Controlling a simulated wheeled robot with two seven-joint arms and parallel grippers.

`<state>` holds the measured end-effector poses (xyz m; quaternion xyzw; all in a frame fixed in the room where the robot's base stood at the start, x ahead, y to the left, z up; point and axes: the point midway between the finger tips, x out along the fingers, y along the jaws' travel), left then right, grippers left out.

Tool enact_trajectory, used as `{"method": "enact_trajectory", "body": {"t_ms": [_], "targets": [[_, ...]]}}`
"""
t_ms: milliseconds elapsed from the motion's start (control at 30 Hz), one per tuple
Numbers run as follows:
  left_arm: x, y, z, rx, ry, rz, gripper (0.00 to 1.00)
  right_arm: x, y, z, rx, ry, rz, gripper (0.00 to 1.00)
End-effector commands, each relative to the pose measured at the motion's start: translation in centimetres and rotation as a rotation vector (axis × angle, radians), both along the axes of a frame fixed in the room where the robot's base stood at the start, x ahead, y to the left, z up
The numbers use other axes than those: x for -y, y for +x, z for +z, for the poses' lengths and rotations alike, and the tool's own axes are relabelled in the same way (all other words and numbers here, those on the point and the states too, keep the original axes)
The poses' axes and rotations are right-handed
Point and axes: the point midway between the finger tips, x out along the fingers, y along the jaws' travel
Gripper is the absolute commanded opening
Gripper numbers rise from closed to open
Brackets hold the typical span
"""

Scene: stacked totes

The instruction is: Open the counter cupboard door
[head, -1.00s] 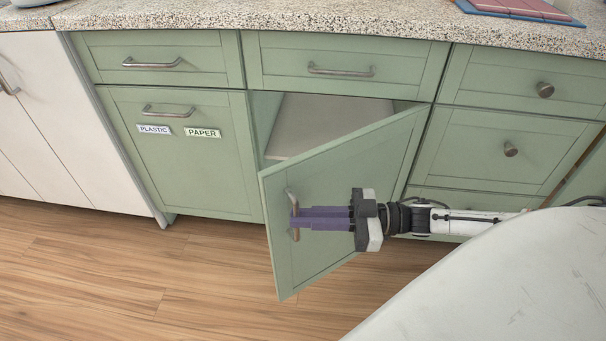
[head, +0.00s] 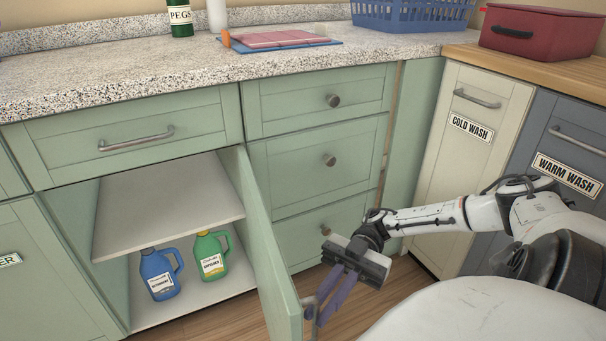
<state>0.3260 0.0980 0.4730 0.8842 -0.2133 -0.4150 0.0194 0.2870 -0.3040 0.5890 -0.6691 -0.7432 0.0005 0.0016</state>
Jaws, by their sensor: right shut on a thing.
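The green counter cupboard door (head: 262,245) stands wide open, hinged on its right side and swung out toward me. My right gripper (head: 321,318) is at the door's outer face, near its free edge, with its purple fingers shut on the door's bar handle (head: 308,308). The handle is partly hidden by the fingers. The open cupboard shows a shelf (head: 165,205) and, below it, a blue jug (head: 158,274) and a green jug (head: 210,256) standing on the cupboard floor. My left gripper is not in view.
Drawers with round knobs (head: 318,160) lie right of the door, behind my right arm. Cream (head: 455,150) and grey-blue (head: 570,150) fronts labelled COLD WASH and WARM WASH stand farther right. The countertop (head: 120,80) overhangs the cupboard. Wood floor shows below.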

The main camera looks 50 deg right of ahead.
Motion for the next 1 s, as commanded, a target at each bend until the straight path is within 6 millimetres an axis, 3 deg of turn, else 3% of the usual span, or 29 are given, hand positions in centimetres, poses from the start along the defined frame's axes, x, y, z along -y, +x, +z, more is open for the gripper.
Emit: {"method": "enact_trajectory", "body": {"t_ms": [200,600,633,700,1000], "targets": [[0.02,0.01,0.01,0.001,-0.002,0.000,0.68,1.40,0.60,0.17,0.009,-0.007,-0.017,0.00],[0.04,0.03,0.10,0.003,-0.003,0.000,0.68,1.60,0.62,0.29,0.013,-0.008,-0.017,0.00],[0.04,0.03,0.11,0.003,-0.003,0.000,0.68,1.59,0.63,0.29,0.013,-0.008,-0.018,0.14],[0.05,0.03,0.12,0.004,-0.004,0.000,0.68,1.58,0.60,0.30,0.013,-0.007,-0.016,0.26],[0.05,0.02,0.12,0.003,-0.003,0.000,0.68,1.43,0.25,0.15,0.007,-0.003,-0.007,0.28]]}}
